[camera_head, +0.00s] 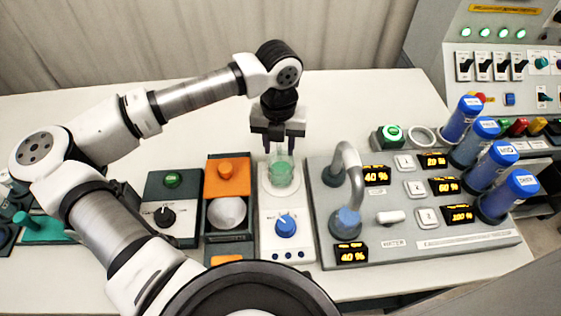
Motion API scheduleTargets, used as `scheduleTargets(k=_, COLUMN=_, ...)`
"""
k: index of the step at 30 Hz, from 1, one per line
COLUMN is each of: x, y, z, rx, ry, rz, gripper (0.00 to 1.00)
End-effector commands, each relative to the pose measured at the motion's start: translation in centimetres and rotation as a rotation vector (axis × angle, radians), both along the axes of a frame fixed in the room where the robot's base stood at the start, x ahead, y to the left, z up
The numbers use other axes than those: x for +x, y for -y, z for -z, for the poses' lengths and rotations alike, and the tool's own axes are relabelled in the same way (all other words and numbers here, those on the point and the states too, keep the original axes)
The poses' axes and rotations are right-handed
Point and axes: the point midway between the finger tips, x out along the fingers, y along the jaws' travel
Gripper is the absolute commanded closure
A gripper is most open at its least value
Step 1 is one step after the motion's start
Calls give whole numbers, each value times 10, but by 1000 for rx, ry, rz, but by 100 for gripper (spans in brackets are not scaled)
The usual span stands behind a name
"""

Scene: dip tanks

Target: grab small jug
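A small translucent green vessel (282,173), which looks like the small jug, stands upright on the round plate of a white unit (272,207) with a blue knob. My gripper (278,146) points down directly over it. Its two dark fingers are spread apart, one toward each side of the vessel's top. I cannot tell whether the fingertips reach down beside the rim or stop just above it. No contact with the vessel is visible. A handle on the vessel cannot be made out.
The table behind my gripper is clear.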

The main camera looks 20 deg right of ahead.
Motion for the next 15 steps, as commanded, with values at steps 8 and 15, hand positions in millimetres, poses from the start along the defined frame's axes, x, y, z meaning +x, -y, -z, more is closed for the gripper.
scheduleTargets(k=8, x=0, y=0, z=1, rx=0, ry=0, rz=-1, gripper=72)
scheduleTargets(k=15, x=0, y=0, z=1, rx=1, ry=0, rz=-1, gripper=100)
